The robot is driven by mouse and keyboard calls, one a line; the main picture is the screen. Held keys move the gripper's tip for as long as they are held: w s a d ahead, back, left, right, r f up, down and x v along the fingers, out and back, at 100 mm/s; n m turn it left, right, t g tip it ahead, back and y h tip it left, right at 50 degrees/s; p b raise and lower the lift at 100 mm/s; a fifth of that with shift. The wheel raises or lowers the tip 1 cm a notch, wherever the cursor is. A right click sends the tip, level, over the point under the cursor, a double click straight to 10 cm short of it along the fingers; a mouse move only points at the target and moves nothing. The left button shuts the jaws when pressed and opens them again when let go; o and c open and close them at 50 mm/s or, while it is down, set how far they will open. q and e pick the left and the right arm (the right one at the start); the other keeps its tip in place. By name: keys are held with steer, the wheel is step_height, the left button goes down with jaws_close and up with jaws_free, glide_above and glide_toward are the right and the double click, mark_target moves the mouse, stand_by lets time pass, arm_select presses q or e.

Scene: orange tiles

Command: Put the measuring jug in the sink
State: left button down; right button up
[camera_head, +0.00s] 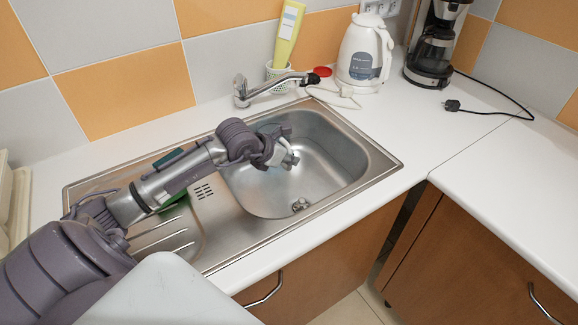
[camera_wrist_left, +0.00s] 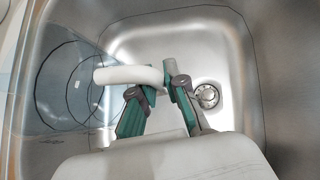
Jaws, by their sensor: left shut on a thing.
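The measuring jug (camera_wrist_left: 72,92) is clear, with a white handle (camera_wrist_left: 128,75). My left gripper (camera_wrist_left: 160,90) is shut on the handle, with its green-lined fingers on either side of it. In the left wrist view the jug's body is to the left of the fingers, over the basin. In the head view my left gripper (camera_head: 288,158) is over the steel sink basin (camera_head: 335,165), and the jug is mostly hidden behind it. I cannot tell whether the jug touches the basin. The drain (camera_wrist_left: 207,95) shows to the right of the fingers. My right gripper is not in view.
The tap (camera_head: 270,88) reaches over the basin's back edge. A white kettle (camera_head: 365,52), a coffee maker (camera_head: 435,45) and a yellow bottle (camera_head: 287,32) stand behind. A green item (camera_head: 175,207) lies on the drainboard under my arm. The basin's right part is clear.

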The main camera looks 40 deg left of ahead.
mark_target(288, 169)
arm_select(q)
step_height(288, 169, down, 4)
steer(key=shift+p, duration=0.35)
steer(key=c, duration=1.7)
jaws_free()
steer(key=shift+f, duration=0.15)
steer(key=o, duration=0.5)
